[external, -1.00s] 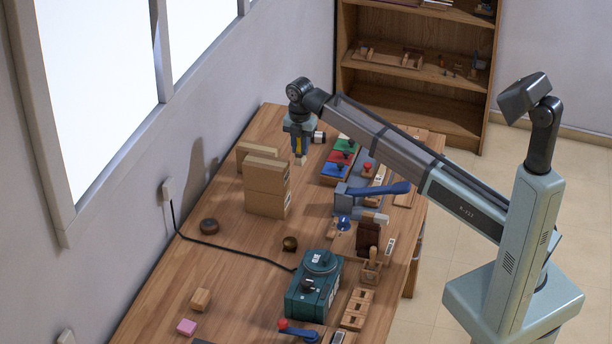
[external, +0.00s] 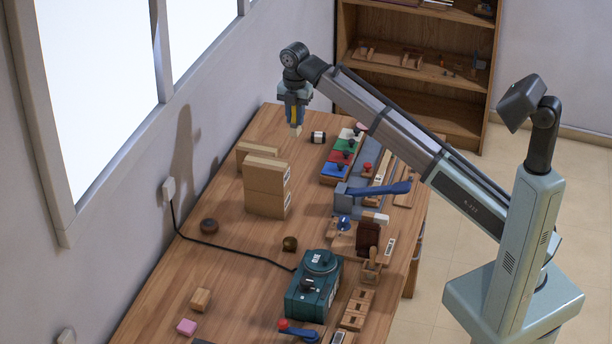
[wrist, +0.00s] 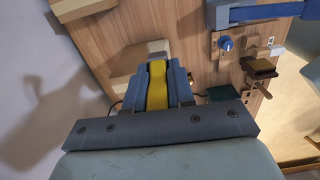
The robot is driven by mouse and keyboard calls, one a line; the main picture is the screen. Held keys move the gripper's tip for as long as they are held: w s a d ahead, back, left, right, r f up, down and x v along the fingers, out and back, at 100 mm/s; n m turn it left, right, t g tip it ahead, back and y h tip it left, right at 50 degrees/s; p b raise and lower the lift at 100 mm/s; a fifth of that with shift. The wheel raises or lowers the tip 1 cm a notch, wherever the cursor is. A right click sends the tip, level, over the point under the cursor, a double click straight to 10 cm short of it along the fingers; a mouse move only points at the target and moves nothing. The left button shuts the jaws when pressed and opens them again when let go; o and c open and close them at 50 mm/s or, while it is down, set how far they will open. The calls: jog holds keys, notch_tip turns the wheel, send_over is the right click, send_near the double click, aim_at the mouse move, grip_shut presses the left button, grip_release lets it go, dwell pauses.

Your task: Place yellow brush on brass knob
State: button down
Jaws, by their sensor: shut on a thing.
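The yellow brush (external: 294,114) is held upright between the fingers of my gripper (external: 294,118), high above the far part of the bench. In the wrist view the yellow brush (wrist: 157,86) lies between both blue fingers of my gripper (wrist: 158,82), which are shut on it. Its pale lower end hangs below the fingers, clear of the bench. A small round brass-brown piece, seemingly the brass knob (external: 290,243), sits on the bench left of the teal machine, well nearer the camera than my gripper.
Stacked cardboard boxes (external: 267,187) stand between my gripper and the knob. A blue-handled vise (external: 350,197), coloured blocks (external: 342,160) and a teal machine (external: 314,287) line the right side. A black cable (external: 232,247) crosses the bench. A dark round piece (external: 209,226) lies left.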

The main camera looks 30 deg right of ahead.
jog(key=s+a, duration=0.6)
jog(key=s, duration=0.4)
jog(key=s+a, duration=0.6)
jog(key=s, duration=0.4)
send_over(290, 241)
notch_tip(290, 241, down, 10)
jog(key=shift+w+f, duration=0.1)
jog(key=shift+f, duration=5.5)
jog(key=shift+f, duration=0.1)
jog(key=c, duration=1)
grip_release()
jog(key=shift+o, duration=0.2)
notch_tip(290, 241, up, 12)
